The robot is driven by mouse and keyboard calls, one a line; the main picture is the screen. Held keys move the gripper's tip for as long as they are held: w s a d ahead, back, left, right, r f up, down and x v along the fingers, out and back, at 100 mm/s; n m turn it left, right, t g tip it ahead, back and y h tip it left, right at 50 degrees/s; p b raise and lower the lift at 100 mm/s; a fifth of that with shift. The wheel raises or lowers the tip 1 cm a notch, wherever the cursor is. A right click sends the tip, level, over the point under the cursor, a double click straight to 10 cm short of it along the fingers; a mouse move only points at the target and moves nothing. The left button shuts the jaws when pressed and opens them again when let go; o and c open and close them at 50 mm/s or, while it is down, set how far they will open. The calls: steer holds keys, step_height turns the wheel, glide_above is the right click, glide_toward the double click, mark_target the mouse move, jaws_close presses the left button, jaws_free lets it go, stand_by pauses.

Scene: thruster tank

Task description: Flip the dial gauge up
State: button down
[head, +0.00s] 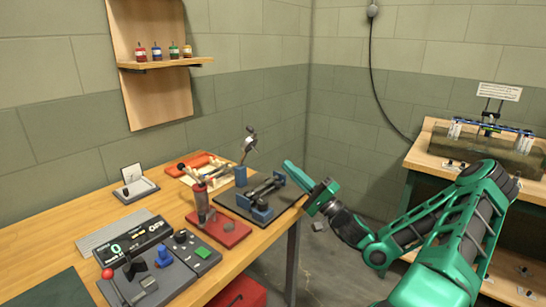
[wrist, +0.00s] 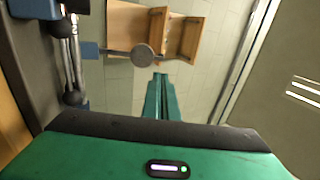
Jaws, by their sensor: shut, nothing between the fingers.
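The dial gauge (head: 249,143) is a small round grey disc on a thin arm. In the head view the arm rises, leaning slightly right, from a blue block (head: 240,175) at the back of a dark fixture plate (head: 232,206). In the wrist view the gauge disc (wrist: 142,55) sits at the end of a rod from a blue block (wrist: 90,50). My gripper (head: 287,164) is shut and empty, to the right of the gauge and lower in the head view. Its green fingertips (wrist: 160,77) appear just below and right of the disc; contact cannot be told.
The fixture carries a dark shaft between blue supports (head: 262,213). A red-based stand (head: 218,230), control box (head: 190,250) and digital readout (head: 130,240) occupy the bench (head: 75,240) to the left. A shelf with several small bottles (head: 165,63) hangs behind. Floor shows right of the bench.

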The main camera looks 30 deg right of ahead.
mark_target(245, 147)
steer(key=x, duration=1.3)
steer(key=shift+w, duration=0.1)
